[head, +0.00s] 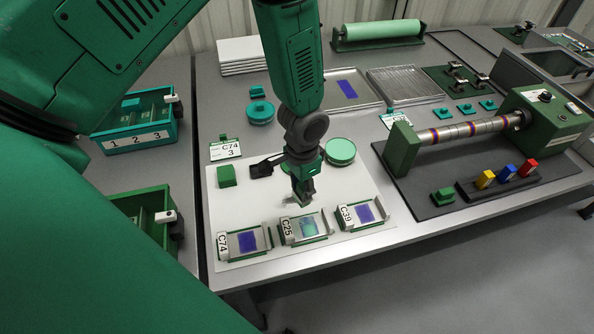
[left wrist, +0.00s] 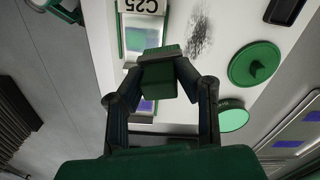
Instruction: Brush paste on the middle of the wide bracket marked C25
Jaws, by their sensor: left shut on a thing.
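The bracket marked C25 (head: 304,228) lies at the front of the white mat, between two like it. Its face carries a teal-green patch; it also shows in the left wrist view (left wrist: 129,62), partly hidden by my gripper. My left gripper (head: 303,192) is just above and behind C25 in the head view. In the left wrist view the gripper (left wrist: 160,78) is shut on a green block (left wrist: 160,82), which looks like the brush's handle. My right gripper is not in view.
Bracket C74 (head: 243,243) and bracket C39 (head: 362,214) flank C25, each with a blue-violet patch. A round green pot (head: 340,151) and a green block (head: 227,176) stand behind on the mat (head: 215,205). A dark smudge (left wrist: 200,36) marks the mat. A roller machine (head: 480,130) stands right.

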